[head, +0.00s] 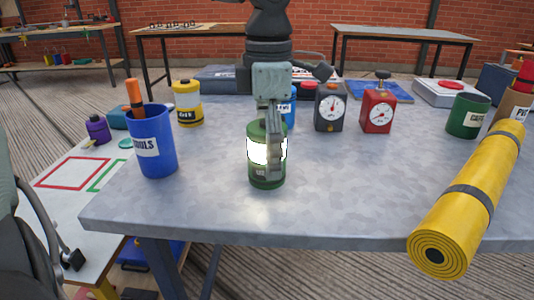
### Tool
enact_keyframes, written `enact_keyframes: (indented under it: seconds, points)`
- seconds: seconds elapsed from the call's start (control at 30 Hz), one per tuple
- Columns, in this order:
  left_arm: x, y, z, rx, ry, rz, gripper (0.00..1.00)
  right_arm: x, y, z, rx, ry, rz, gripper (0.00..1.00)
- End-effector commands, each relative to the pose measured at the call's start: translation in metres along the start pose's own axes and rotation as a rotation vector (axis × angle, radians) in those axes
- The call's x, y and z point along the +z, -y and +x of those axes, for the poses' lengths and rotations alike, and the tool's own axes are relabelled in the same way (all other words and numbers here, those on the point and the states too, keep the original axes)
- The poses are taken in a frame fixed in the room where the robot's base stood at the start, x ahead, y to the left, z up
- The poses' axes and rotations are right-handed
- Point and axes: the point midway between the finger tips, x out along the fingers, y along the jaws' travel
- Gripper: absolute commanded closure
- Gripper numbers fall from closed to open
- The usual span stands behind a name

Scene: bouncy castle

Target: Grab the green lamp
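The green lamp (257,178) stands upright near the front middle of the grey metal table (350,205). It is a short green cylinder with a bright white glowing band. My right gripper (274,165) comes down from above at the lamp. One grey finger crosses in front of the lamp's right part, and the other finger is not clearly visible. I cannot tell whether the fingers press on the lamp. My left gripper (70,258) shows only in part at the lower left edge, away from the lamp, and its opening cannot be made out.
A blue tool cup (155,150) stands left of the lamp, with a yellow can (187,105) behind it. A black gauge (330,108) and a red gauge (378,112) stand behind right. A green cup (468,116) and yellow rolled mat (468,200) lie right. Table between lamp and mat is clear.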

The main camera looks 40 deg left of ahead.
Motion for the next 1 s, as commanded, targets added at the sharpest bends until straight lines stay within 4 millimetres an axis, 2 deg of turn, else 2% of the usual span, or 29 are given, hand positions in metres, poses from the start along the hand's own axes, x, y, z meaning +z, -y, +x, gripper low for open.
enact_keyframes:
  seconds: [0.2, 0.73, 1.0]
  points:
    - [0.0002, -0.0001, 0.0004, 0.0, 0.001, 0.0, 0.21, -0.0011, 0.0003, 0.0, -0.001, -0.004, 0.0, 1.0]
    - [0.0003, -0.0001, 0.0001, 0.001, 0.001, 0.0, 0.87, -0.0003, 0.0002, 0.0001, -0.001, -0.001, 0.0, 1.0]
    - [0.0006, -0.0004, -0.0017, 0.002, 0.002, 0.0, 0.87, -0.0004, 0.0, 0.0, 0.0, 0.0, 0.0, 1.0]
